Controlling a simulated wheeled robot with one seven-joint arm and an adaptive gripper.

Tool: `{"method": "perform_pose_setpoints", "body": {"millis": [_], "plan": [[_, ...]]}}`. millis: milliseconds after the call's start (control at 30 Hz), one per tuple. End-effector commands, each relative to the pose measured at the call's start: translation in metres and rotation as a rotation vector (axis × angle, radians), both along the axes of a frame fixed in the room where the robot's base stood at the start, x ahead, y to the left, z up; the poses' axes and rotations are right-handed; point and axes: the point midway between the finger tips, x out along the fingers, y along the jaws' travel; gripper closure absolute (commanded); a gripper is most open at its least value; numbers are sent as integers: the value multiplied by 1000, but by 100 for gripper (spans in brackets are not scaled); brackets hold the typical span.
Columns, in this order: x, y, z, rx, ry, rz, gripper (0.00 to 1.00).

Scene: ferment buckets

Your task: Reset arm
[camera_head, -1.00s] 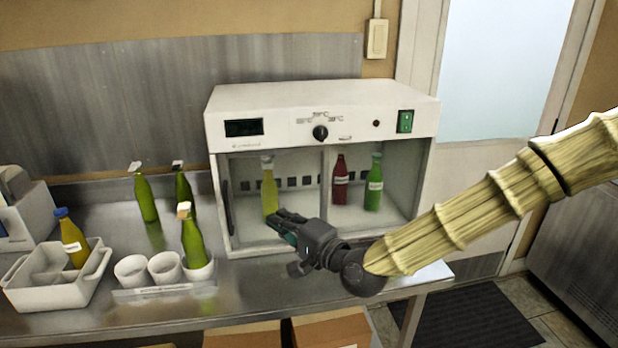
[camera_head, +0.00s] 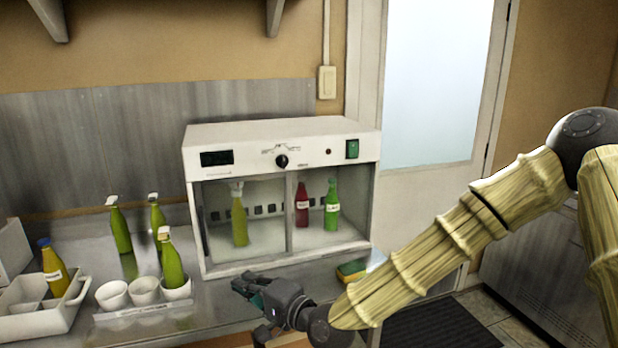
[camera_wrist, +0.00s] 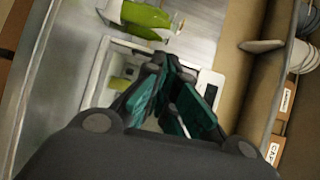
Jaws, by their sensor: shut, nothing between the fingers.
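My gripper (camera_head: 256,288) is shut and empty in the head view, in front of and below the white incubator cabinet (camera_head: 268,131), near the front edge of the steel table. In the wrist view my gripper (camera_wrist: 165,75) shows its dark and teal fingers drawn together. The cabinet's left compartment holds a yellow-green bottle (camera_head: 240,217). Its right compartment holds a red bottle (camera_head: 302,205) and a green bottle (camera_head: 332,207). The gripper stands apart from all of them.
Green bottles stand at left, one (camera_head: 172,262) in a row of white cups (camera_head: 112,294). A white bin (camera_head: 62,318) holds a yellow bottle (camera_head: 54,268). Wall shelf brackets (camera_head: 48,18) are above. The floor at right is open.

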Motion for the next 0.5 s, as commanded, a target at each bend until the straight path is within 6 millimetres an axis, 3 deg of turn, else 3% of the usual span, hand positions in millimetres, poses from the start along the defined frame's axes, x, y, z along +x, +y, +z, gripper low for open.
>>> {"method": "perform_pose_setpoints", "body": {"millis": [267, 367, 500], "plan": [[-15, -14, -65, -123, 49, -4, 100], [-24, -23, -96, -185, 73, -4, 100], [-44, -44, -155, -310, 118, 3, 100]]}}
